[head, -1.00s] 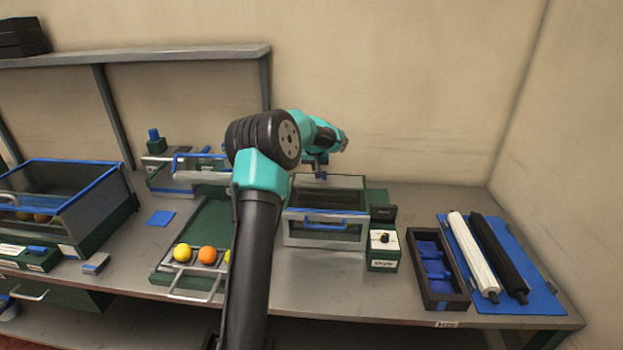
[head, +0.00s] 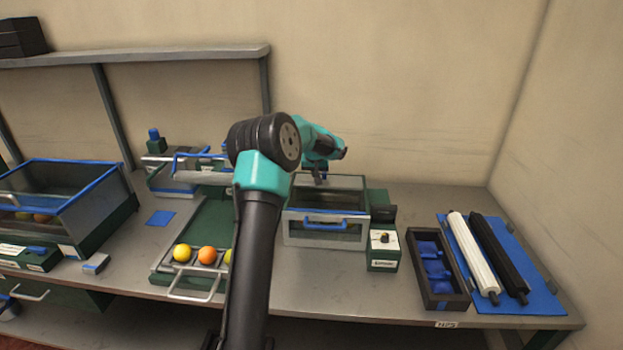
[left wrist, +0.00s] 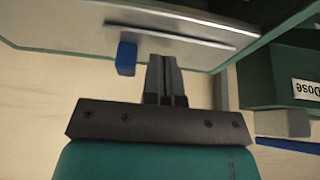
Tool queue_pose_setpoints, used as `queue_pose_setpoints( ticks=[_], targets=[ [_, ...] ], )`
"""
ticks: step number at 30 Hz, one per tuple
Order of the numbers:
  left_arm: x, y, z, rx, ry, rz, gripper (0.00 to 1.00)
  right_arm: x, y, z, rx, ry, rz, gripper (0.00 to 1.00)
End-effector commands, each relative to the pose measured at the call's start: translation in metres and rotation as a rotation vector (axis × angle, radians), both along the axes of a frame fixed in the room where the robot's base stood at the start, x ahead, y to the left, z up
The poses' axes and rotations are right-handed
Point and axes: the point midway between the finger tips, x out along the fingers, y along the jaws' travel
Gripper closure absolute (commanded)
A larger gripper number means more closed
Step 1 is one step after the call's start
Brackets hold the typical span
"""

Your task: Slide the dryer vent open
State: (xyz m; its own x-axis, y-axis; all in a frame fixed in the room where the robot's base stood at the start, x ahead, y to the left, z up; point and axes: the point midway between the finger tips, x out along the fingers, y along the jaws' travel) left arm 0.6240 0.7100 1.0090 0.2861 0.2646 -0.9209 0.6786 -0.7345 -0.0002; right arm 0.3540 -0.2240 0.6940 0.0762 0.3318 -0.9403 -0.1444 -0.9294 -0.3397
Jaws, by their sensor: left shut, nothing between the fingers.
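The dryer (head: 326,236) is a clear-sided box with a grey frame and a blue front handle (head: 325,223) at the middle of the bench. My left gripper (head: 318,183) is over the back part of its top in the head view. In the left wrist view, a metal plate with a long narrow slot (left wrist: 170,36) fills the top, and a small blue tab (left wrist: 126,58) sits at its edge. My left gripper (left wrist: 165,62) is shut and empty, just right of the blue tab. I cannot tell if they touch. My right gripper is not in view.
A green control box with a knob (head: 384,242) stands right of the dryer. A green tray (head: 207,222) with oranges and a yellow fruit is to the left. A dark bin (head: 456,268), rollers (head: 474,255) and a glass-sided crate (head: 93,216) flank them.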

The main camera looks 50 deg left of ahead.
Motion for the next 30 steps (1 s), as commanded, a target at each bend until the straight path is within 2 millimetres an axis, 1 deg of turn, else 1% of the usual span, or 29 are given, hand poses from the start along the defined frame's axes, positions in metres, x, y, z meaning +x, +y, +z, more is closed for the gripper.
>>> queue_pose_setpoints(
  ticks=[8, 30],
  targets=[
    [0.001, -0.001, 0.0, 0.0, 0.0, 0.0, 1.0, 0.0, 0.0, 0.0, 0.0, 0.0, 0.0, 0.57],
    [0.021, -0.022, 0.0, 0.0, 0.0, -0.001, 1.0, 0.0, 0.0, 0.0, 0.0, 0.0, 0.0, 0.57]
  ],
)
